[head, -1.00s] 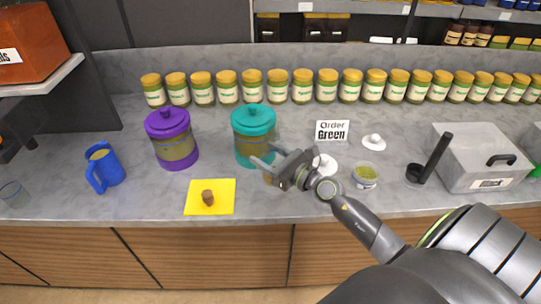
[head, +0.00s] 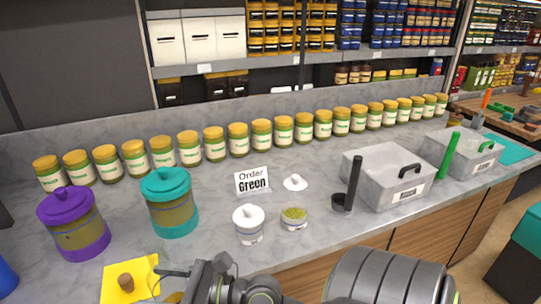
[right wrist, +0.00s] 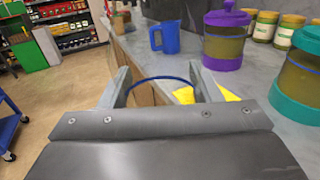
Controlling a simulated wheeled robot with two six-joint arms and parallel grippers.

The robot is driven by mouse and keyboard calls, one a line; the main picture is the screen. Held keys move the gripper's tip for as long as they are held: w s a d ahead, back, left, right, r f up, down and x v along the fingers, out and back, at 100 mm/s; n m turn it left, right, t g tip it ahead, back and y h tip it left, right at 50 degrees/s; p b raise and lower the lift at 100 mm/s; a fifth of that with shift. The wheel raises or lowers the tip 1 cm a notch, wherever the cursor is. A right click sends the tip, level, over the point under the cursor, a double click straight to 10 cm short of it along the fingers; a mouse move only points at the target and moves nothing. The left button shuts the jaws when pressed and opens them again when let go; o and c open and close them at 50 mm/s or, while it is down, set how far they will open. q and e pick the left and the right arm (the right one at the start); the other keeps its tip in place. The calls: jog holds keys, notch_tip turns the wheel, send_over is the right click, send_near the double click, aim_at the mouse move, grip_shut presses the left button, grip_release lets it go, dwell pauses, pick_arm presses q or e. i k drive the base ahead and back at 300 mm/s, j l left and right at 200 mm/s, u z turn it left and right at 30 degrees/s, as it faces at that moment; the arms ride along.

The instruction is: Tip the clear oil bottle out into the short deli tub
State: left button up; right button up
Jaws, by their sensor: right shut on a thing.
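My right gripper (head: 205,275) is at the counter's front edge, right of the yellow mat. In the right wrist view the gripper (right wrist: 160,78) is shut on a see-through thing with a blue ring (right wrist: 165,78), which I take for the clear oil bottle. Most of it is hidden or too clear to make out, and I cannot tell its tilt or fill. The short deli tub (head: 294,223) stands open on the counter with yellow-green contents, right of and behind the gripper. A taller tub with a white knobbed lid (head: 249,225) stands beside it. My left gripper is not in view.
A teal jar (head: 170,205) and a purple jar (head: 75,225) stand at the left. A brown cork-like piece (head: 126,282) lies on the yellow mat (head: 145,265). A loose white lid (head: 295,182), an order sign (head: 252,181) and a black upright handle (head: 354,180) surround the tubs.

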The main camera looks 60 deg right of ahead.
aim_at(293, 214)
jog(key=k+l+u, duration=0.25)
jog(key=l+u, duration=0.2)
jog(key=k+l+u, duration=0.3)
jog(key=l+u, duration=0.15)
jog(key=k+l+u, duration=0.15)
jog(key=k+l, duration=1.1)
jog(key=k, duration=0.1)
